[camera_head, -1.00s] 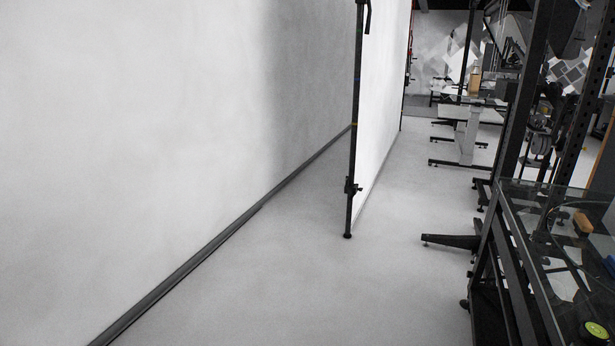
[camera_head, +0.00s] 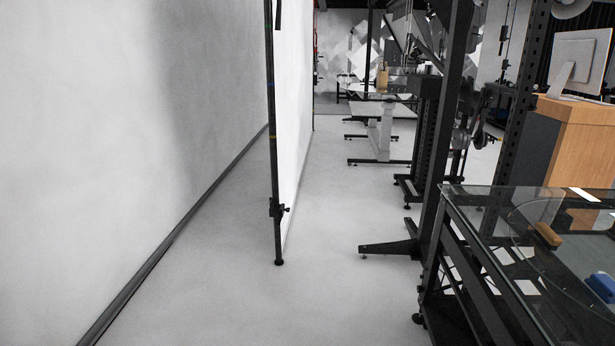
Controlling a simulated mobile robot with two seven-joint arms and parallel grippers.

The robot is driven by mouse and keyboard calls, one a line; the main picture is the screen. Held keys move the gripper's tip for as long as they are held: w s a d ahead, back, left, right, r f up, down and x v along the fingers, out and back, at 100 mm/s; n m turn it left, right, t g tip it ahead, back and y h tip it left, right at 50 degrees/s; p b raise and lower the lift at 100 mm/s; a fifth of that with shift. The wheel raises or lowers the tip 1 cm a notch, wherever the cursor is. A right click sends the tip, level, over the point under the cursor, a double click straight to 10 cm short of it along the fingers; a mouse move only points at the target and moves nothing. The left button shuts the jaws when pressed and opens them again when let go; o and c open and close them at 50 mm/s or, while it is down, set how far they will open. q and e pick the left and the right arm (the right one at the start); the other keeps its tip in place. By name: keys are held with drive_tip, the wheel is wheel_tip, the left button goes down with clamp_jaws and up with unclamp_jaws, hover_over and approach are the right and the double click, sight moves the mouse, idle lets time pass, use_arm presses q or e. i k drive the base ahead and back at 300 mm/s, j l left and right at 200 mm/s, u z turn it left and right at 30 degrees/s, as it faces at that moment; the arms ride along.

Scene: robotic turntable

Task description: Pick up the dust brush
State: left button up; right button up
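A small tan wooden piece (camera_head: 547,235), which looks like the dust brush, lies on the glass-topped table (camera_head: 480,201) at the right. Its bristles cannot be made out. A blue object (camera_head: 600,288) lies nearer on the same table, cut by the right edge. Neither of my grippers is in view.
A black upright frame (camera_head: 446,130) with a foot (camera_head: 390,249) on the floor stands by the table. A black pole (camera_head: 273,150) stands beside a white panel. A wooden cabinet (camera_head: 583,150) holds a monitor (camera_head: 580,62). The grey floor (camera_head: 330,300) between is clear.

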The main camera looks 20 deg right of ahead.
sight(547, 236)
drive_tip(key=i+z, duration=0.35)
drive_tip(key=i, duration=0.2)
drive_tip(key=i+z, duration=0.35)
drive_tip(key=i, duration=0.25)
drive_tip(key=i+j+z, duration=0.15)
drive_tip(key=i+z, duration=0.25)
drive_tip(key=i+j+z, duration=0.25)
drive_tip(key=i+z, duration=0.15)
drive_tip(key=i+j+z, duration=0.3)
drive_tip(key=z, duration=0.2)
drive_tip(key=i+j+z, duration=0.65)
drive_tip(key=j+z, duration=0.3)
drive_tip(key=j, duration=0.15)
